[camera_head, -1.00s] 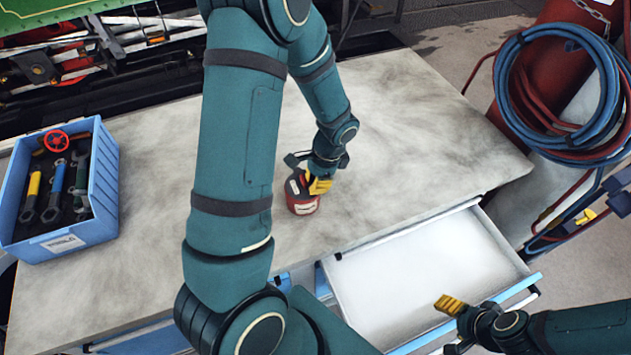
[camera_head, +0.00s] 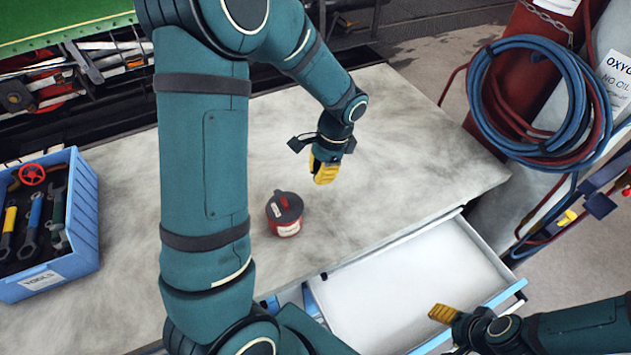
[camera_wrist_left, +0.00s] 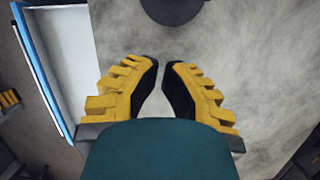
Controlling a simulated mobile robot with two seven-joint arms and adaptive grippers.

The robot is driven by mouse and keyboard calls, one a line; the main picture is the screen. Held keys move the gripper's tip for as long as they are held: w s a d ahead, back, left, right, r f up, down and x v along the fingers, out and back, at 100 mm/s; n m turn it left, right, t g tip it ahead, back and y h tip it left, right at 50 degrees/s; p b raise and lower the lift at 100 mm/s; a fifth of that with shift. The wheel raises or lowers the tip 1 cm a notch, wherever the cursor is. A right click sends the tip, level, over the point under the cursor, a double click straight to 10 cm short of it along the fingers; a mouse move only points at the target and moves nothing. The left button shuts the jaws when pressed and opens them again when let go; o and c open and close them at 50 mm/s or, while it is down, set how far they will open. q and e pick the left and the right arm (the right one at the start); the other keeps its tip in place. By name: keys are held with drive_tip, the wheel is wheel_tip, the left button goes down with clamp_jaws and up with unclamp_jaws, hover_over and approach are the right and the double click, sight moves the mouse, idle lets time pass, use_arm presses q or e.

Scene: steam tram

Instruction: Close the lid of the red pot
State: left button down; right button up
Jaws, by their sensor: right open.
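The small red pot (camera_head: 285,228) stands upright on the worktop, with a pale label on its side. Its dark lid (camera_head: 284,206) lies over the top and looks shut; any small gap is too small to tell. The dark round top also shows at the upper edge of the left wrist view (camera_wrist_left: 172,8). My left gripper (camera_head: 325,172) is above the worktop, right of and behind the pot, apart from it. In the wrist view its yellow fingertips (camera_wrist_left: 161,62) are close together with nothing visible between them. My right gripper (camera_head: 445,314) is open and empty by the drawer.
An open, empty drawer (camera_head: 415,285) juts from the bench front. A blue tool crate (camera_head: 84,215) stands on the left of the worktop (camera_head: 420,150). Coiled hoses (camera_head: 480,95) hang beside a red cylinder at the right. The worktop's right part is clear.

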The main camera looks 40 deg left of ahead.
sight(291, 210)
use_arm(q)
drive_tip(key=shift+n+g, duration=0.8)
drive_tip(key=shift+g, duration=0.1)
drive_tip(key=x, duration=0.3)
drive_tip(key=b+x, duration=0.1)
drive_tip(key=x, duration=0.2)
drive_tip(key=a+x, duration=0.1)
drive_tip(key=x, duration=0.3)
drive_tip(key=shift+s+r+b, duration=0.15)
drive_tip(key=shift+s+b, duration=0.05)
drive_tip(key=shift+b, duration=0.2)
drive_tip(key=shift+s+a, duration=0.3)
drive_tip(key=shift+s, duration=0.15)
drive_tip(key=shift+s+a+m+y, duration=0.25)
drive_tip(key=shift+s+m+y, duration=0.25)
drive_tip(key=shift+s+m, duration=0.3)
